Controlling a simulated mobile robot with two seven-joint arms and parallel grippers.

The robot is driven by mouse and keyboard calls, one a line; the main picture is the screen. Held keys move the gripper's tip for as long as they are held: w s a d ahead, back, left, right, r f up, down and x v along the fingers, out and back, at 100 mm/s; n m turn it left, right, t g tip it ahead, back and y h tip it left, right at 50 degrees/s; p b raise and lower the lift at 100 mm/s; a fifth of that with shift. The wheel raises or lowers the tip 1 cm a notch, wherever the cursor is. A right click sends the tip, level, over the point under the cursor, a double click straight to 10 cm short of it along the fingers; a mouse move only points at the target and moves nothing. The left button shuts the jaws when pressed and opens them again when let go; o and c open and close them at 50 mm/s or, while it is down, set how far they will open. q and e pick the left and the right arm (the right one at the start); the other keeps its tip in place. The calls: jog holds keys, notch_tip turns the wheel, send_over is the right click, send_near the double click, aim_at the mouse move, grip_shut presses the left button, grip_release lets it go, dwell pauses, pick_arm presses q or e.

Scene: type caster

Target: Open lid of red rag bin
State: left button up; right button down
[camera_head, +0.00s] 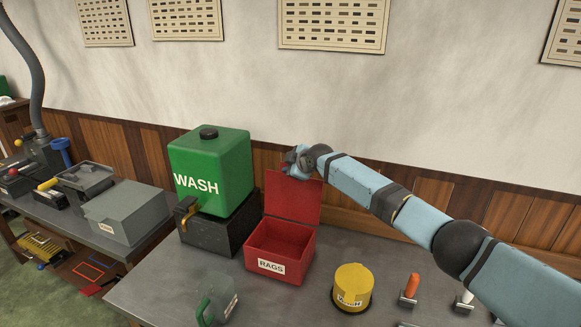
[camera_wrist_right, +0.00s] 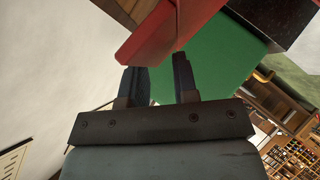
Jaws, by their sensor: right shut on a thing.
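The red rag bin (camera_head: 302,266) sits on the grey bench with a white RAGS label on its front. Its red lid (camera_head: 293,202) stands up at the back, and the bin's inside shows empty. My right gripper (camera_head: 298,168) is at the lid's upper edge, shut on it. The exact contact is partly hidden. My left gripper is not in view.
A green WASH container (camera_head: 225,160) on a black block stands left of the bin. A yellow tin (camera_head: 353,283), a grey-green mug (camera_head: 217,302) and an orange-handled tool (camera_head: 411,286) stand in front and to the right. The wall is close behind the lid.

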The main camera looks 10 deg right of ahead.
jog(key=shift+d+f, duration=0.15)
jog(key=shift+f, duration=0.15)
jog(key=c, duration=1.2)
grip_release()
jog(key=shift+c, duration=0.2)
jog(key=shift+s+d+r, duration=0.15)
jog(key=shift+s+r, duration=0.1)
jog(key=shift+s, duration=0.05)
jog(key=b+v, duration=0.1)
jog(key=v, duration=1.2)
jog(key=shift+b, duration=0.3)
